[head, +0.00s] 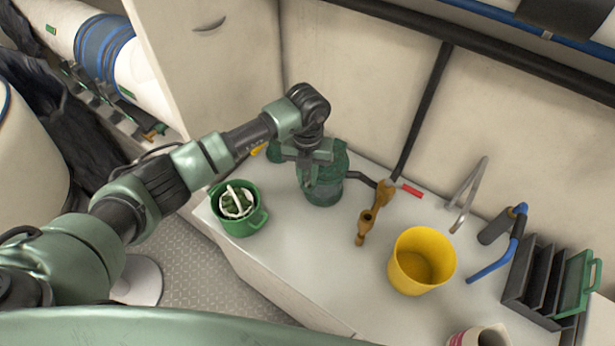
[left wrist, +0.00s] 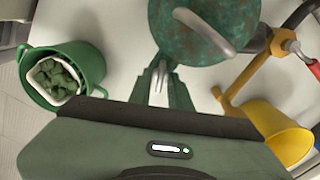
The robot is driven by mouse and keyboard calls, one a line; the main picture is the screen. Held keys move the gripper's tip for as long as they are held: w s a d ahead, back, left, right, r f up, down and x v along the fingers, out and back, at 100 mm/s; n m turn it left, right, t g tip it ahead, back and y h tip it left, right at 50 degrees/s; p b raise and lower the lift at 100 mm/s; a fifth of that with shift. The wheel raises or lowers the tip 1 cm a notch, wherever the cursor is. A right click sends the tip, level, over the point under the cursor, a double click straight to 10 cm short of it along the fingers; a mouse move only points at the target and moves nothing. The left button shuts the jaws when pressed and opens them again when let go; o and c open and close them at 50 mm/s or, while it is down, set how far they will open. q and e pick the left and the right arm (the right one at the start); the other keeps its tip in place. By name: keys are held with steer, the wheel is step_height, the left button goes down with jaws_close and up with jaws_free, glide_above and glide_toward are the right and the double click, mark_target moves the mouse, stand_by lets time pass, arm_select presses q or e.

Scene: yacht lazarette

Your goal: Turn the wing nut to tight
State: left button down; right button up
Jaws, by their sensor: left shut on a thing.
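My left gripper (head: 312,160) points down at the top of the green, weathered strainer body (head: 323,190), which stands on the white counter by the wall. In the left wrist view, the round patinated strainer top (left wrist: 222,42) lies just beyond the fingers, with a curved grey metal bar (left wrist: 205,30) across it. The fingers (left wrist: 161,82) are close together on a small pale metal piece, which I take to be the wing nut. Its shape is mostly hidden by the fingers, so its angle cannot be read. In the head view the gripper hides it. My right gripper is not in view.
A green pot (head: 240,222) with a white-rimmed insert stands left of the strainer. A bronze valve (head: 372,208) with a red handle (head: 412,191) is to its right. A yellow bucket (head: 422,262) and a dark rack (head: 540,285) stand further right. The counter's front middle is clear.

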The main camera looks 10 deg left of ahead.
arm_select(q)
steer(key=m+b, duration=1)
steer(key=shift+w+a+f+m+b, duration=0.15)
steer(key=shift+a+m+b, duration=0.05)
steer(key=shift+m+b, duration=0.2)
steer(key=shift+r+m+b, duration=0.2)
steer(key=shift+m+b, duration=1)
steer(key=shift+m, duration=0.2)
steer(key=c, duration=1.3)
jaws_free()
